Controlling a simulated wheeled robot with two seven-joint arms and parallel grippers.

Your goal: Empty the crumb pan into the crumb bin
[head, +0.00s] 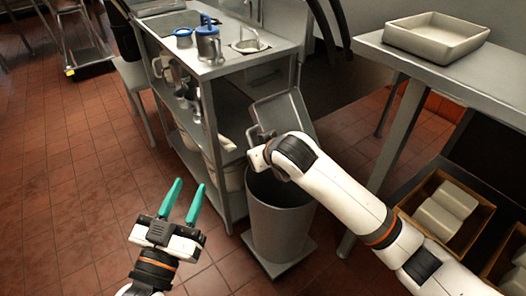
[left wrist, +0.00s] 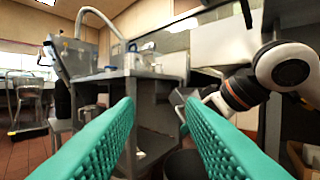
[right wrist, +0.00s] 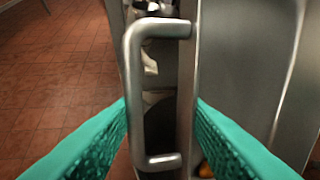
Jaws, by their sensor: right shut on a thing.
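The crumb pan (head: 283,117) is a grey metal tray, steeply tilted above the crumb bin (head: 278,225), a tall grey round bin on a square base. My right gripper (right wrist: 161,105) is shut on the pan's handle (right wrist: 135,95), a metal bar that shows between its teal fingers in the right wrist view. In the head view my right arm hides the fingers and part of the bin's mouth. Whether crumbs are in the pan or bin cannot be told. My left gripper (head: 189,184) is open and empty, left of the bin and apart from it.
A steel shelf unit (head: 225,68) with a blue-lidded jug (head: 208,43) stands behind the bin. At right is a steel table (head: 440,72) with a shallow tray (head: 436,37). A box of pale blocks (head: 447,208) sits below.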

